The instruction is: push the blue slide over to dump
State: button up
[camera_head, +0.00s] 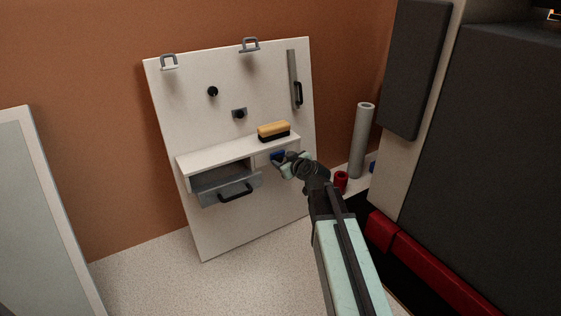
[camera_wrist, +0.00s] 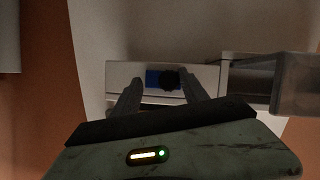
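The blue slide (camera_head: 277,155) sits in a pale slot at the right of the white shelf unit on the panel. My gripper (camera_head: 284,163) is in front of it and hides part of it. In the wrist view the blue slide (camera_wrist: 154,78) lies ahead between my fingertips, with a dark round knob (camera_wrist: 170,79) at its right part. My gripper (camera_wrist: 163,84) is open, one finger at each side of the slide. I cannot tell whether either finger touches it.
An open grey drawer (camera_head: 230,188) juts out left of the slide and shows at right in the wrist view (camera_wrist: 300,85). A yellow-and-black block (camera_head: 273,131) rests on the shelf (camera_head: 215,156). A grey tube (camera_head: 361,140) and red cup (camera_head: 341,181) stand to the right.

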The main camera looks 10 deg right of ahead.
jog(key=shift+s+a, duration=0.1)
jog(key=shift+a, duration=0.2)
jog(key=shift+s+r, duration=0.15)
jog(key=shift+s, duration=0.05)
jog(key=p+v, duration=0.3)
jog(key=v, duration=0.4)
jog(key=shift+d, duration=0.2)
